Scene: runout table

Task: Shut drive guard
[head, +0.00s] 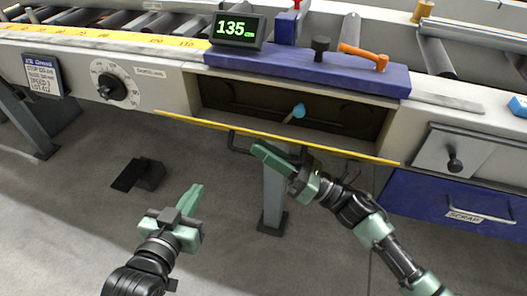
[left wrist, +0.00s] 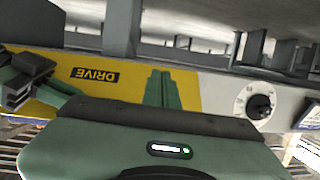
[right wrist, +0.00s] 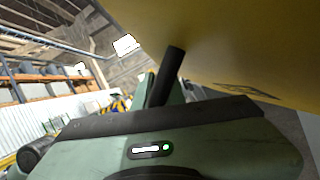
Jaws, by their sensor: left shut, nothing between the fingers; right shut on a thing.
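The drive guard is a yellow-edged flap (head: 350,153), swung out and seen nearly edge-on in the head view, below the open drive bay (head: 345,118). In the left wrist view its yellow face (left wrist: 50,92) carries a DRIVE label. My right gripper (head: 265,152) is under the guard, shut on its dark handle (head: 234,143). In the right wrist view the dark handle (right wrist: 167,75) stands between its fingers, beneath the yellow panel. My left gripper (head: 190,197) is shut and empty, apart from the guard, lower left of it in the head view.
A blue-tipped part (head: 299,111) shows inside the bay. An orange lever (head: 364,57) and a dark knob (head: 320,46) stand on the blue block above. A dial (head: 112,87) is at left, a scrap drawer (head: 455,205) at right. A table leg (head: 273,195) stands behind my grippers.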

